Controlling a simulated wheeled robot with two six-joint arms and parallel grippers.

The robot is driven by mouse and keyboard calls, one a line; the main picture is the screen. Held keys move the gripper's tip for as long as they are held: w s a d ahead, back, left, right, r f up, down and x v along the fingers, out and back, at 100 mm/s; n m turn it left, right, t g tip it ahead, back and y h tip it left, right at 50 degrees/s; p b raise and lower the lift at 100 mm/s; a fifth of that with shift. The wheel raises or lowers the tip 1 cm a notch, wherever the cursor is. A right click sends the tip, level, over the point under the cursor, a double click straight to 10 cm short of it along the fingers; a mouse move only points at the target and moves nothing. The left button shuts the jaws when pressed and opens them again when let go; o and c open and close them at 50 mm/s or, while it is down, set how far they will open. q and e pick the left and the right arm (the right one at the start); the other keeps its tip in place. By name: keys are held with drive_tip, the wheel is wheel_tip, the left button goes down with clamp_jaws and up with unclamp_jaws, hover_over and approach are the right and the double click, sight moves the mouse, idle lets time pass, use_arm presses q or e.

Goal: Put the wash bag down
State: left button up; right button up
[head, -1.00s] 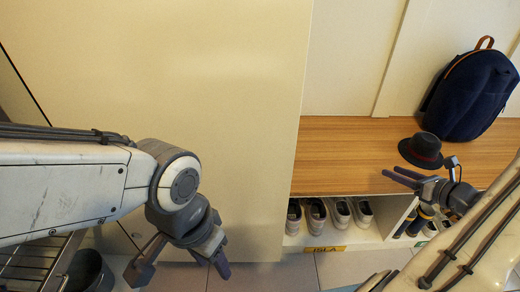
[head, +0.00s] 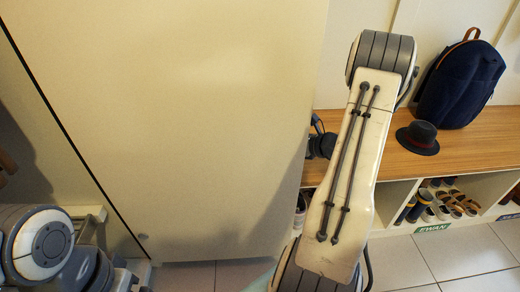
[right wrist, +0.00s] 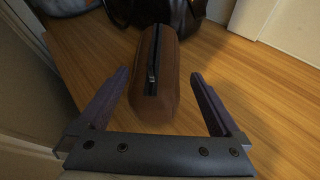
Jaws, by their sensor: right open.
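The wash bag (right wrist: 165,95) is a brown, rounded, oblong bag with a dark zip along its top. In the right wrist view it rests on the wooden bench top (right wrist: 245,100). My right gripper (right wrist: 158,74) is open, with one finger on each side of the bag and a visible gap at both sides. In the head view the bag is hidden, and my right arm covers most of that gripper. My left gripper (head: 125,278) is only partly in view at the bottom left, and its jaws cannot be made out.
A dark shiny bag (right wrist: 160,14) stands just beyond the wash bag. A dark hat (head: 418,137) and a navy backpack (head: 462,85) are on the bench further right. Cubbies with shoes (head: 440,205) are below. A tall cream cabinet (head: 180,120) stands left of the bench.

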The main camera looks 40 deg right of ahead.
drive_tip(key=shift+w+a+f, duration=0.1)
drive_tip(key=shift+w+f, duration=0.1)
drive_tip(key=shift+w, duration=0.15)
drive_tip(key=b+x, duration=0.1)
drive_tip(key=x, duration=0.1)
drive_tip(key=b+x, duration=0.2)
drive_tip(key=shift+a+f, duration=0.2)
drive_tip(key=shift+f, duration=0.15)
drive_tip(key=shift+w+a, duration=0.1)
drive_tip(key=shift+w, duration=0.35)
drive_tip(key=c, duration=1.4)
drive_tip(key=shift+r, duration=0.1)
